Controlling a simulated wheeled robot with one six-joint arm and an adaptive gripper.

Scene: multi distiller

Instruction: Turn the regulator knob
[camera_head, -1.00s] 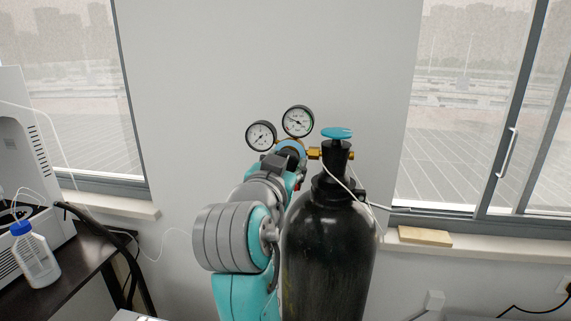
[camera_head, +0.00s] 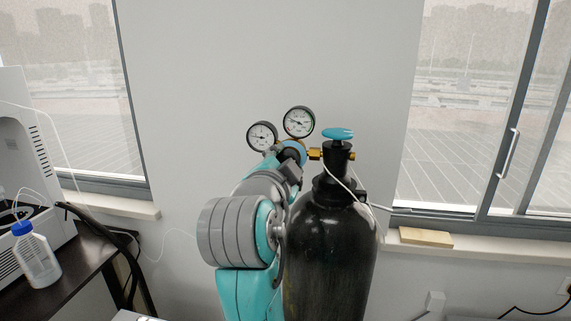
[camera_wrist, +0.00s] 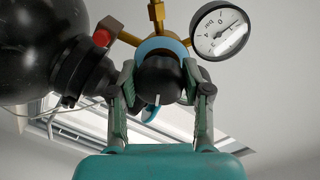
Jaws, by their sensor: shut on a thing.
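The regulator knob (camera_wrist: 160,80) is black and round with a short white mark. It sits in the middle of the wrist view, in front of a light blue ring (camera_wrist: 160,46) on the brass regulator body. My gripper (camera_wrist: 159,74) is shut on the knob, one finger on each side. In the head view my gripper (camera_head: 291,163) reaches the regulator from the front, and the arm mostly hides the knob there. Two round gauges (camera_head: 299,122) stand above the regulator; one gauge (camera_wrist: 220,32) also shows at the upper right of the wrist view.
A tall black gas cylinder (camera_head: 330,245) with a blue handwheel (camera_head: 337,133) stands just right of my arm. A thin white tube (camera_head: 340,183) crosses its neck. A blue-capped bottle (camera_head: 36,257) stands on a dark table at left. The wall behind is bare.

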